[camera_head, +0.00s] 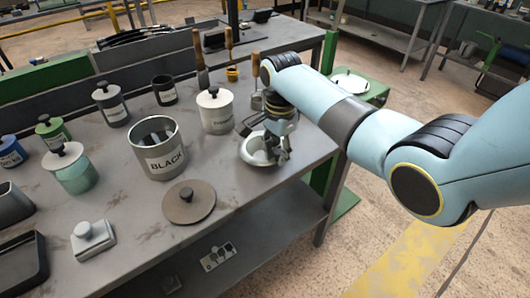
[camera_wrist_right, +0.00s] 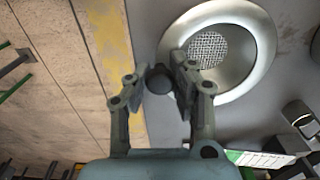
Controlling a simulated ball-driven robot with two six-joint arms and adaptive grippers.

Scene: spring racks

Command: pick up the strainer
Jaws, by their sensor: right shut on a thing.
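The strainer (camera_head: 252,151) is a pale, shallow round bowl near the right edge of the metal table. In the right wrist view it shows as a wide silvery ring (camera_wrist_right: 262,50) around a mesh centre. My right gripper (camera_head: 279,152) is over its right side, fingers pointing down. In the wrist view the right gripper (camera_wrist_right: 160,80) is shut on a small dark rounded part at the strainer's rim, partly hidden by the fingers. I cannot tell whether the strainer touches the table. My left gripper is not in view.
A metal pot labelled BLACK (camera_head: 157,153), a brown lid (camera_head: 189,205) and a white lidded canister (camera_head: 215,113) stand left of the strainer. Several other jars fill the table's left. Wooden-handled tools (camera_head: 229,50) stand behind. Open floor lies beyond the table's right edge.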

